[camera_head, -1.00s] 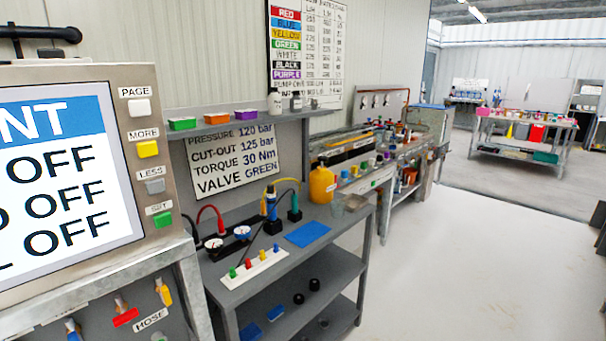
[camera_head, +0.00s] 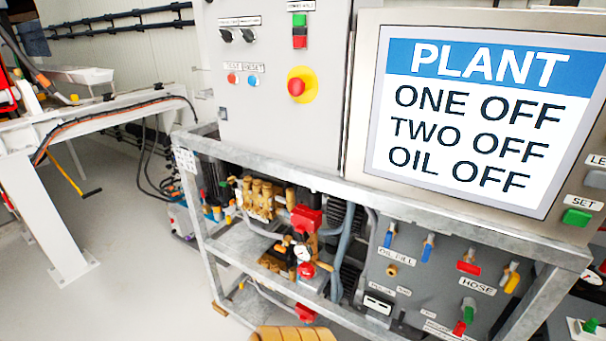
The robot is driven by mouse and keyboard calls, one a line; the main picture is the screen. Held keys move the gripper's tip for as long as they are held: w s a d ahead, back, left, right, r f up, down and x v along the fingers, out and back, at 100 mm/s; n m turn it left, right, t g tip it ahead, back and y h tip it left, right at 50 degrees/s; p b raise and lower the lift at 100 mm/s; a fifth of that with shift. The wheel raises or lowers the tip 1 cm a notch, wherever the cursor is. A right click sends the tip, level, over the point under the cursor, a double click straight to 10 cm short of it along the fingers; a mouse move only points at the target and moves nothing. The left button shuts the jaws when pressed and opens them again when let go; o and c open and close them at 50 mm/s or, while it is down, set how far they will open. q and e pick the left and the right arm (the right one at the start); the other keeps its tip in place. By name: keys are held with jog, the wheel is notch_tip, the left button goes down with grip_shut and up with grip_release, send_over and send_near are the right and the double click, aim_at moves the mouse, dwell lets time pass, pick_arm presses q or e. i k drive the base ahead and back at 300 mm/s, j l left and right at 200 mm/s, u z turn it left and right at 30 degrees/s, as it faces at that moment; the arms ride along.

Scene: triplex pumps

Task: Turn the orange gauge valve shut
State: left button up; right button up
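No handle in view can be read as the orange gauge valve with certainty. On the grey hose panel (camera_head: 408,275) below the screen, a yellow-orange valve handle (camera_head: 511,282) hangs tilted at the right. A red handle (camera_head: 469,268) lies level beside it, and two blue handles, one of them a blue handle (camera_head: 428,248), are to the left. A green-and-red handle (camera_head: 464,318) is lower down. A small round gauge (camera_head: 302,253) sits among the brass pump parts (camera_head: 262,198), between red fittings. Neither of my grippers is in view.
A plant screen (camera_head: 480,115) reads ONE OFF, TWO OFF, OIL OFF. A control box (camera_head: 270,85) carries a red emergency button (camera_head: 296,87). A galvanised frame (camera_head: 350,190) encloses the pump.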

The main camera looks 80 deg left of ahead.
aim_at(282, 249)
jog(key=u, duration=0.9)
jog(key=i+u, duration=0.1)
jog(key=u, duration=0.3)
jog(key=j+u, duration=0.1)
jog(key=u, duration=0.35)
jog(key=i+u, duration=0.1)
jog(key=u, duration=0.8)
